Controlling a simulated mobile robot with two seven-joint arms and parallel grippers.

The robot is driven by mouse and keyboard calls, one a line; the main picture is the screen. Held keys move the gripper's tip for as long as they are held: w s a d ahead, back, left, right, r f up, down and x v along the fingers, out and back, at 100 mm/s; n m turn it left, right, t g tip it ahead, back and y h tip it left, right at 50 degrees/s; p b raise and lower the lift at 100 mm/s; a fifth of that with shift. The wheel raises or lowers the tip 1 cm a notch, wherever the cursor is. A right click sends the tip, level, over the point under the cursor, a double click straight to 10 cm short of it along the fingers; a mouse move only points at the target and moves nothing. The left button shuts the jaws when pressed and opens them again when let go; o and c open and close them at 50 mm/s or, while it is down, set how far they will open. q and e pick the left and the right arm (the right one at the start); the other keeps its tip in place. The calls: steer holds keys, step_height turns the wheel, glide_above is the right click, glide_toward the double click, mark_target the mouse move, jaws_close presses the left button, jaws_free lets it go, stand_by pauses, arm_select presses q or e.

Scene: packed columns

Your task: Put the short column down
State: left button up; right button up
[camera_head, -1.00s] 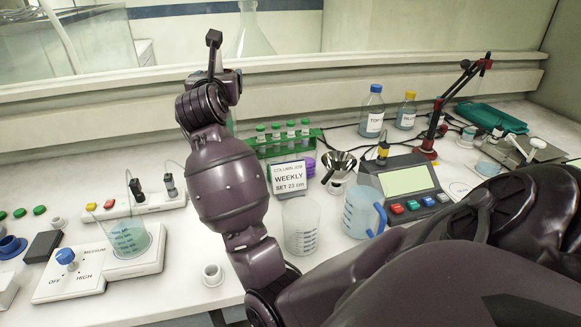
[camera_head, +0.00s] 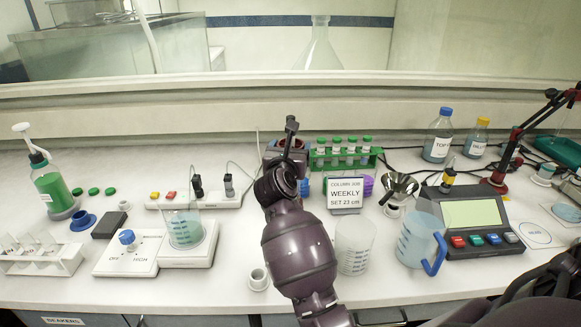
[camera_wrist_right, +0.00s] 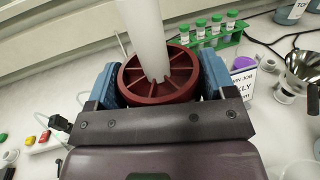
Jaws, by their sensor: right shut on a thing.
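My right gripper (camera_head: 287,152) is over the back of the bench, just left of the green tube rack in the head view. In the right wrist view my right gripper (camera_wrist_right: 158,80) has its blue-padded fingers closed on the two sides of a dark red spoked round end piece. This belongs to the short column (camera_wrist_right: 160,88), and a white tube (camera_wrist_right: 146,35) rises from its middle. In the head view only a bit of the red piece shows; the arm hides the rest. I cannot tell whether the column touches the bench. My left gripper is not in view.
A sign (camera_head: 345,193) reads "COLUMN JOB WEEKLY SET 23 cm". The green tube rack (camera_head: 343,153), a funnel (camera_head: 398,184), an empty beaker (camera_head: 356,247) and a blue-handled jug (camera_head: 420,240) stand to the right. A white power strip (camera_head: 195,198) lies to the left.

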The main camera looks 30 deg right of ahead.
arm_select(q)
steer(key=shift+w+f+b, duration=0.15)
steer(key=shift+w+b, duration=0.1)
steer(key=shift+b, duration=0.05)
arm_select(e)
steer(key=shift+f, duration=2.2)
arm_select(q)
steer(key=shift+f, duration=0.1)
arm_select(e)
steer(key=shift+f, duration=0.2)
steer(key=o, duration=1.4)
steer(key=shift+f, duration=0.1)
steer(key=o, duration=0.3)
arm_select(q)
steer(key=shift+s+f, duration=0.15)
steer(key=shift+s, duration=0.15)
